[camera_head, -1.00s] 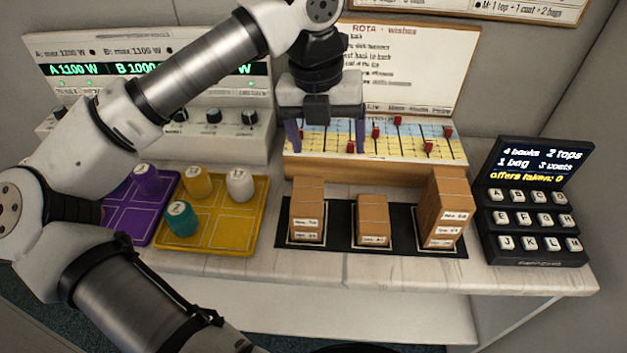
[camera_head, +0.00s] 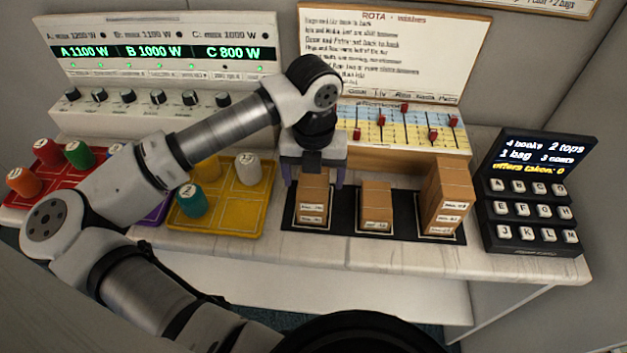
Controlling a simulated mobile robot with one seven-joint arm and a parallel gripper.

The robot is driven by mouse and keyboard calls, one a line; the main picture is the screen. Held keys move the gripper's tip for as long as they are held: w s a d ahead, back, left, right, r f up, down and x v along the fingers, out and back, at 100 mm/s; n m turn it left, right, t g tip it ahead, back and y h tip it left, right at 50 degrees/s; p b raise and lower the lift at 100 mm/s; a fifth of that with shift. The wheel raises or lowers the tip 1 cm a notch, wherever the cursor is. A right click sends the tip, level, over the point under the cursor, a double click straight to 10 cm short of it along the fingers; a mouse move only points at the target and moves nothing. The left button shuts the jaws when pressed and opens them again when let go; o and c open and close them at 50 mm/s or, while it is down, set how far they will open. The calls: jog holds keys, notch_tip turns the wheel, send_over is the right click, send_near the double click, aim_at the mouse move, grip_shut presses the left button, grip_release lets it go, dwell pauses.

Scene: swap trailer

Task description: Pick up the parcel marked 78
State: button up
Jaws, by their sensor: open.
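Brown parcels stand on a black mat (camera_head: 343,223) in three places. The left stack (camera_head: 311,207) shows two labels, the middle parcel (camera_head: 376,205) shows one, and the tall right stack (camera_head: 446,195) shows several. The label numbers are too small to read surely, so I cannot tell which parcel is marked 78. My gripper (camera_head: 314,180) is open and points down over the left stack. Its fingers show on the left and right of that stack's upper part. The palm hides the stack's top, and I cannot tell whether the fingers touch it.
A yellow tray (camera_head: 233,220) with cylinders is left of the mat. A black keypad (camera_head: 530,212) stands at the right. A slider board (camera_head: 400,135) is behind the parcels, and a knob panel (camera_head: 160,95) is at the back left. The counter's front strip is clear.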

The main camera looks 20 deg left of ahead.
jog(key=shift+f, duration=1)
jog(key=c, duration=1.1)
jog(key=shift+r, duration=0.1)
